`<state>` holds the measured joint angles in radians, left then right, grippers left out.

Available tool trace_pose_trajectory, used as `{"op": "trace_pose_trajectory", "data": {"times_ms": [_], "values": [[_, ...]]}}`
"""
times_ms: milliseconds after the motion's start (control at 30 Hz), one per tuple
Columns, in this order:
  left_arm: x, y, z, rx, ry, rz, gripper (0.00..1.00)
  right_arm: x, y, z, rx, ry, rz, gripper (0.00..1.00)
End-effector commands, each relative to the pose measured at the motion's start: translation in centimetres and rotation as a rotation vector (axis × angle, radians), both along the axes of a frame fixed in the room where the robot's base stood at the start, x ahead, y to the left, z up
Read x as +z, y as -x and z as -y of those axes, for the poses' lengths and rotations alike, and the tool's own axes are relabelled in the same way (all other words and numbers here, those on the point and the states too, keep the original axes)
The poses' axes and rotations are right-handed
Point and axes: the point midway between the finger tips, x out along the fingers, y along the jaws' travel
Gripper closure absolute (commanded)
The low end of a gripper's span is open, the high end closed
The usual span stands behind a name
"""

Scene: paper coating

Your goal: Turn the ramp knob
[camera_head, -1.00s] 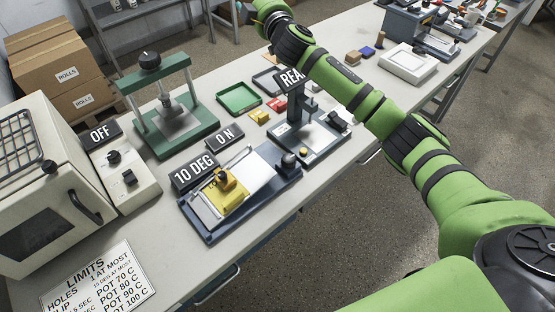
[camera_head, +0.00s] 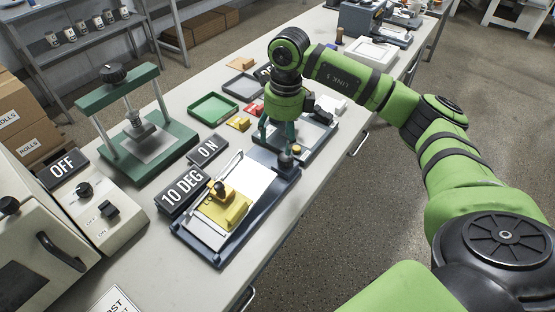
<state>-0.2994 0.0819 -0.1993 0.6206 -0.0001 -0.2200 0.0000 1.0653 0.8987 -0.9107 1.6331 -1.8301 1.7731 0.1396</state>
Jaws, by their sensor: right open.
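The blue ramp device (camera_head: 188,233) stands on the bench with a white sheet and a yellow block (camera_head: 222,212) on its top. A dark round knob (camera_head: 285,160) sits at its far right corner; I take it as the ramp knob. A "10 DEG" sign (camera_head: 182,193) stands at its left side. My right gripper (camera_head: 278,143) points down with its teal fingers apart, just beyond the knob in the picture and close to it. I cannot tell whether the fingers touch anything. My left gripper is out of view.
A grey device with a small yellow ball (camera_head: 296,149) stands just behind the knob, partly hidden by my gripper. A control box (camera_head: 118,222) stands nearer left.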

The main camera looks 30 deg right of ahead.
Motion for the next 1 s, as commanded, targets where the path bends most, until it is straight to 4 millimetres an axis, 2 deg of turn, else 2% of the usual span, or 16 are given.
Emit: {"op": "trace_pose_trajectory", "data": {"times_ms": [33, 133, 600, 933, 967, 1000], "values": [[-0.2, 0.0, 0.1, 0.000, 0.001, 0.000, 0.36, -0.2, 0.3, 0.9, -0.003, 0.036, -0.011, 0.36], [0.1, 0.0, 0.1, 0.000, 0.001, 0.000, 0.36, -0.6, 0.7, 1.6, -0.006, 0.068, -0.026, 0.36], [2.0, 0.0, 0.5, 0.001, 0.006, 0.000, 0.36, -6.6, 0.7, 1.6, -0.006, 0.066, -0.027, 0.36], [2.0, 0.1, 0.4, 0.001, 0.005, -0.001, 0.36, -7.2, 0.6, 1.6, -0.004, 0.065, -0.024, 0.36], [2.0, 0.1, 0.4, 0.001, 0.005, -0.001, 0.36, -7.2, 0.6, 1.6, -0.004, 0.065, -0.024, 0.44], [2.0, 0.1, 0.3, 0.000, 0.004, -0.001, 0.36, -7.2, 0.6, 1.6, -0.004, 0.065, -0.024, 0.60]]}}
